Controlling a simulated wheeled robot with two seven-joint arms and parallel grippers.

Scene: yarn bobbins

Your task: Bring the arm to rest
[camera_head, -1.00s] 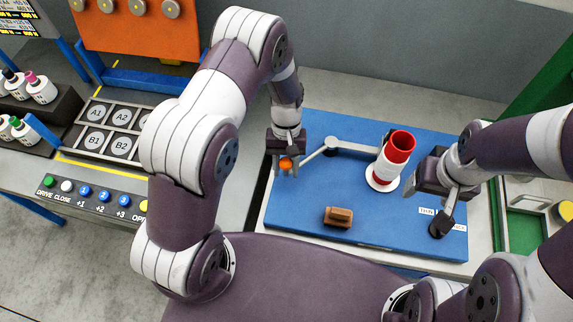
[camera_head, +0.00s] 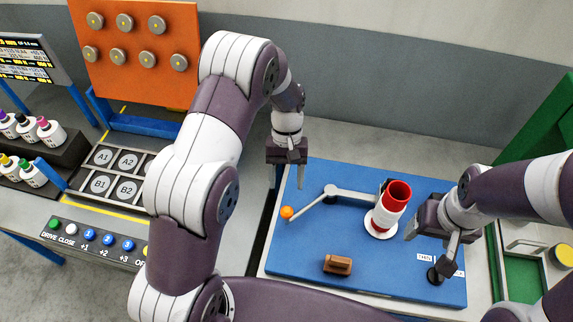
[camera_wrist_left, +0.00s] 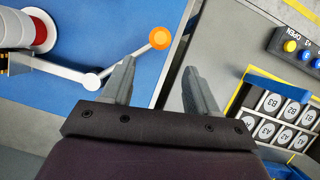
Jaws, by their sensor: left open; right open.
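My left gripper (camera_head: 288,160) hangs above the back left edge of the blue board (camera_head: 305,240), open and empty. In the left wrist view its two fingers (camera_wrist_left: 160,88) stand apart with nothing between them. A jointed grey lever with an orange ball (camera_head: 287,213) at its end lies on the board, apart from the fingers; the ball also shows in the left wrist view (camera_wrist_left: 159,38). My right gripper (camera_head: 425,225) is open at the board's right side, near a dark round part. Its fingers are partly hidden.
A red and white bobbin (camera_head: 387,212) stands upright on the board, with a brown block (camera_head: 338,265) in front. A rack with marked round places (camera_head: 115,175), a row of buttons (camera_head: 95,240) and several bobbins are on the left. A green-framed tray (camera_head: 530,265) is at the right.

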